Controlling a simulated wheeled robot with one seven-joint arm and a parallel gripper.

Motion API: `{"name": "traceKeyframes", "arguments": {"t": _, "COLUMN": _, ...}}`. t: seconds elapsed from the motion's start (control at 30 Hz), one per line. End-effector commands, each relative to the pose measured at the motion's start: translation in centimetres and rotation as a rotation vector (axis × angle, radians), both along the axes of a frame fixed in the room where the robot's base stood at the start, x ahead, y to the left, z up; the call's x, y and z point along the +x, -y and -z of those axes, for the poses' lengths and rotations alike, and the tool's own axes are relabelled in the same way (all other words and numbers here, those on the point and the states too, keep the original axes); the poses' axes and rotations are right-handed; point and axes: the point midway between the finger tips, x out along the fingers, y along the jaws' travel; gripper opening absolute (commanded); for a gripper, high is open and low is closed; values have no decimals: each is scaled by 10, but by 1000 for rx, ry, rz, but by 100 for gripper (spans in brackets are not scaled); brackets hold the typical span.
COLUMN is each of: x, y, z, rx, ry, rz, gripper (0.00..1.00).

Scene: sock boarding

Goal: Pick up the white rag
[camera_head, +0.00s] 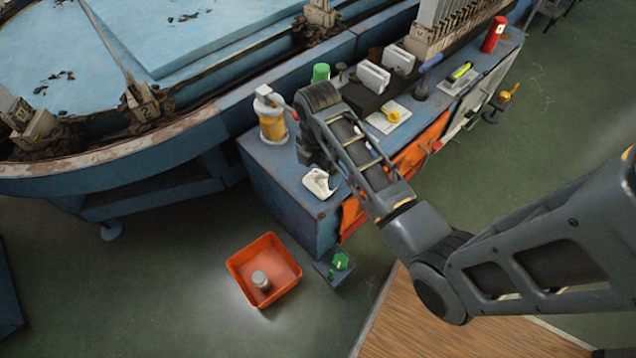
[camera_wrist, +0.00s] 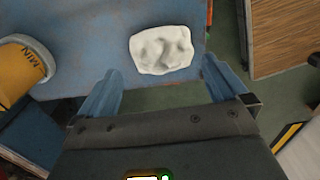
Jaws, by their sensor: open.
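The white rag (camera_head: 319,183) lies crumpled on the blue bench top (camera_head: 283,178), near its front corner. In the wrist view the rag (camera_wrist: 161,50) is ahead of my gripper (camera_wrist: 157,86), roughly between the lines of the two fingers and a little beyond the tips. The blue fingers are apart with nothing between them. In the head view my arm hides most of the gripper, which is over the bench just behind the rag.
A yellow bottle (camera_head: 272,122) with a white top stands left of my gripper; it also shows in the wrist view (camera_wrist: 22,72). A green-capped item (camera_head: 321,73), white blocks (camera_head: 373,78) and a red can (camera_head: 493,34) are farther along. An orange bin (camera_head: 243,262) sits on the floor.

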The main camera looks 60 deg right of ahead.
Motion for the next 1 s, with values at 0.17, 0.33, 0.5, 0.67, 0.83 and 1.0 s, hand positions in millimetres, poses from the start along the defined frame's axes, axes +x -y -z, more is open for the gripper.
{"name": "traceKeyframes", "arguments": {"t": 0.17, "x": -3, "y": 1, "z": 22, "rx": 1, "ry": -2, "rz": 1, "gripper": 100}}
{"name": "traceKeyframes", "arguments": {"t": 0.33, "x": -4, "y": 1, "z": 45, "rx": 0, "ry": 0, "rz": 1, "gripper": 100}}
{"name": "traceKeyframes", "arguments": {"t": 0.5, "x": -3, "y": 1, "z": 49, "rx": 0, "ry": 1, "rz": 1, "gripper": 100}}
{"name": "traceKeyframes", "arguments": {"t": 0.67, "x": -3, "y": 1, "z": 49, "rx": 0, "ry": 1, "rz": 1, "gripper": 95}}
{"name": "traceKeyframes", "arguments": {"t": 0.83, "x": -3, "y": 1, "z": 49, "rx": 0, "ry": 1, "rz": 1, "gripper": 79}}
{"name": "traceKeyframes", "arguments": {"t": 1.0, "x": -3, "y": 1, "z": 49, "rx": 0, "ry": 1, "rz": 1, "gripper": 63}}
